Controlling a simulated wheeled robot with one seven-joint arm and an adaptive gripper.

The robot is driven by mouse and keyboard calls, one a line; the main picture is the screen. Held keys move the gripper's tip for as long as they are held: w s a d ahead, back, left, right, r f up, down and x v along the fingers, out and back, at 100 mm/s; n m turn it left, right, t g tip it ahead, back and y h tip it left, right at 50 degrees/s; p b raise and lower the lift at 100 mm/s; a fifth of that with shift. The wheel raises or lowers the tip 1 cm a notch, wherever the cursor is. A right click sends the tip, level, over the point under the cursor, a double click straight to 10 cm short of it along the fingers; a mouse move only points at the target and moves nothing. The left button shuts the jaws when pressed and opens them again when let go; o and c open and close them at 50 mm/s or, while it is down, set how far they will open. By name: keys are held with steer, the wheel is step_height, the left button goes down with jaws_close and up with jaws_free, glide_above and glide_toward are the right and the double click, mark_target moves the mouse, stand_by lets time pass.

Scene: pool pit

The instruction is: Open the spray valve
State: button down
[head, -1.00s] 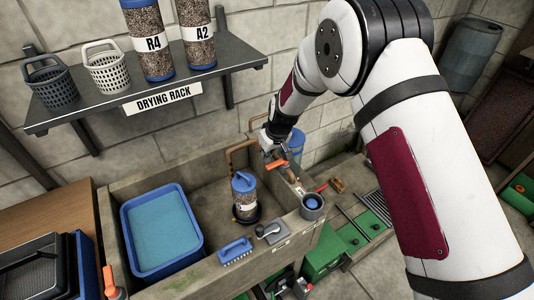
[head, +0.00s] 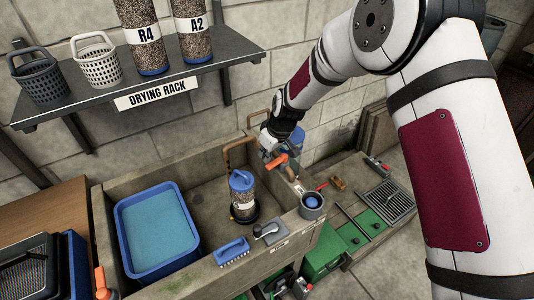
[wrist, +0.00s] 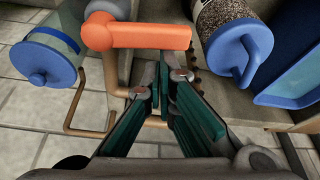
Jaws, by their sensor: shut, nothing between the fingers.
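An orange lever handle (head: 277,160), which looks like the spray valve's, is on copper-coloured pipework at the back right of the sink. My gripper (head: 267,150) is right beside it. In the wrist view the orange handle (wrist: 140,36) lies crosswise just beyond my fingertips (wrist: 171,68). My gripper is shut and empty, with its dark green finger pads close together. I cannot tell whether the fingers touch the handle. The valve body is partly hidden in the head view.
A blue-capped canister (head: 243,195) stands in the sink, right of a blue water tub (head: 158,232). A grey cup (head: 312,206), a blue brush (head: 231,251) and a grey tool (head: 269,233) are on the sink's edge. Another orange handle (head: 102,284) is at lower left.

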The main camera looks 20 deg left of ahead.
mark_target(270, 164)
steer(key=n+b, duration=0.1)
steer(key=n, duration=0.1)
steer(key=s+d+n+g+b, duration=0.1)
steer(key=n+b, duration=0.1)
steer(key=s+d+n+g+b, duration=0.1)
steer(key=n+b, duration=0.1)
steer(key=shift+d+f, duration=0.2)
steer(key=d+n+b, duration=0.1)
steer(key=n, duration=0.1)
steer(key=d+n+g+b, duration=0.1)
steer(key=n, duration=0.1)
steer(key=s+d+n+g+b, duration=0.1)
steer(key=n, duration=0.2)
steer(key=shift+r+b, duration=0.2)
steer(key=shift+b, duration=0.15)
steer(key=shift+w, duration=0.2)
steer(key=shift+w+a+b, duration=0.25)
steer(key=shift+w+b, duration=0.35)
steer(key=shift+w, duration=0.05)
